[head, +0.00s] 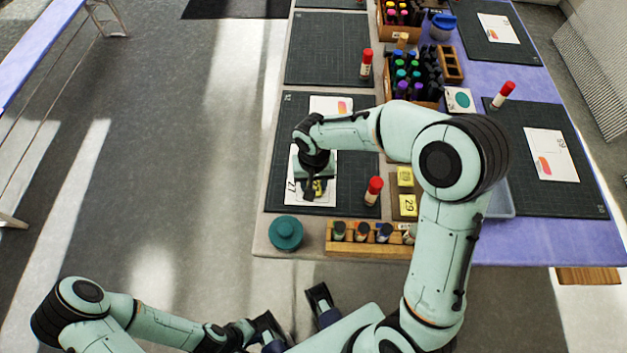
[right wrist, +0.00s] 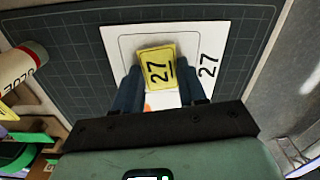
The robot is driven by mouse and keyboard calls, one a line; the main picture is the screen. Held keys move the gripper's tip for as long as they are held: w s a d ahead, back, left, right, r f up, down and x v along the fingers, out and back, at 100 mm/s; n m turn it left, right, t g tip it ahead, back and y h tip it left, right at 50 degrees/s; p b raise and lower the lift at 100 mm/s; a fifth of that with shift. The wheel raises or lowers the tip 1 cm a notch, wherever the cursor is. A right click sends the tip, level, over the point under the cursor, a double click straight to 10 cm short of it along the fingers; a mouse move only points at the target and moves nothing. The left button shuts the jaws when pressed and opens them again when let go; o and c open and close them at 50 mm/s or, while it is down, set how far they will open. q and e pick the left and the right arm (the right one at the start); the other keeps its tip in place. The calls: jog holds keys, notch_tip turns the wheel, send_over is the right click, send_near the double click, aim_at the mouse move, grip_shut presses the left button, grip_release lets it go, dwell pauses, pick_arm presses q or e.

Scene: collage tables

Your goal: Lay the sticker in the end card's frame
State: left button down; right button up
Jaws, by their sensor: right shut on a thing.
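The yellow sticker (right wrist: 157,67) numbered 27 is between the fingertips of my right gripper (right wrist: 163,88), which is shut on it. It is over the white card (right wrist: 211,45) numbered 27, which has a thin drawn frame and an orange mark partly hidden by the gripper. I cannot tell whether the sticker touches the card. In the head view my right gripper (head: 314,183) hides much of this card (head: 292,192), and a bit of yellow shows beneath it. My left gripper (head: 295,312) is open and empty, off the table's near edge.
A red-capped glue stick (head: 374,190) stands right of the card. More yellow stickers (head: 408,205) lie on a brown pad. A teal round pot (head: 286,233) and a wooden rack of bottles (head: 372,233) stand at the near edge.

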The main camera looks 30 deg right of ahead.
jog(key=o, duration=0.8)
notch_tip(320, 180, up, 14)
jog(key=shift+f+p, duration=0.25)
jog(key=shift+p, duration=0.7)
